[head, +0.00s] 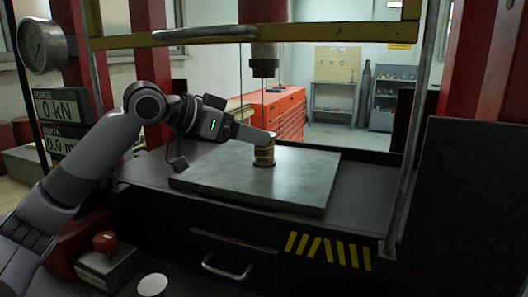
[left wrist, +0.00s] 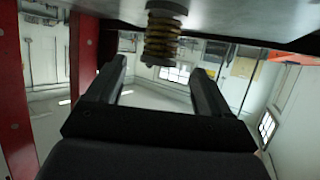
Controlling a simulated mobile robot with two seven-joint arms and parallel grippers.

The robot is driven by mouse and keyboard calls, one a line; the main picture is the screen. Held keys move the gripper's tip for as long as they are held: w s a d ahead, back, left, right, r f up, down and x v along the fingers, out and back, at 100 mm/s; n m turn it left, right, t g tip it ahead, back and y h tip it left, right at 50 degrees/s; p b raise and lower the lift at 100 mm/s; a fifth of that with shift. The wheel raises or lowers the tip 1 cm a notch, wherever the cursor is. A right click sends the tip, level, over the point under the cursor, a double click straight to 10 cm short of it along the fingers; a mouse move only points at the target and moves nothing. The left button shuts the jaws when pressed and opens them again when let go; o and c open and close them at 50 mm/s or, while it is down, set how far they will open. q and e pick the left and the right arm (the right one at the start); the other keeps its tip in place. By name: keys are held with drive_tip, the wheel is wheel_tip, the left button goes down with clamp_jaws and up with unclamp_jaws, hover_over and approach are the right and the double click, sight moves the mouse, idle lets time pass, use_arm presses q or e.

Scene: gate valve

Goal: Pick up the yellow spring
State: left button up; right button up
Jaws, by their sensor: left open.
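The yellow spring (head: 264,154) stands upright on the grey plate (head: 300,190) under the press ram (head: 264,60). It has dark end caps at top and bottom. My left gripper (head: 268,138) reaches in from the left, level with the upper part of the spring, and overlaps it in the head view. In the left wrist view the spring (left wrist: 162,38) shows upside down, beyond the open fingers and between their lines. The left gripper (left wrist: 155,85) is open with nothing between its fingers. My right gripper is not in view.
A yellow crossbar (head: 170,38) and metal rods (head: 415,130) frame the press. A gauge (head: 42,45) and digital readouts (head: 70,120) stand at left. A red button box (head: 105,245) is at front left. An orange tool cabinet (head: 275,110) is behind. The plate right of the spring is clear.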

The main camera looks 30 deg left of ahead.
sight(272, 133)
use_arm(q)
drive_tip(key=p+x, duration=0.2)
drive_tip(key=x, duration=0.4)
drive_tip(key=shift+d+r, duration=0.15)
drive_tip(key=shift+r, duration=0.05)
drive_tip(key=shift+w+d+f, duration=0.15)
drive_tip(key=shift+w+f, duration=0.15)
drive_tip(key=shift+w, duration=0.15)
drive_tip(key=c, duration=1.3)
drive_tip(key=shift+r, duration=0.1)
clamp_jaws()
drive_tip(key=shift+r, duration=0.1)
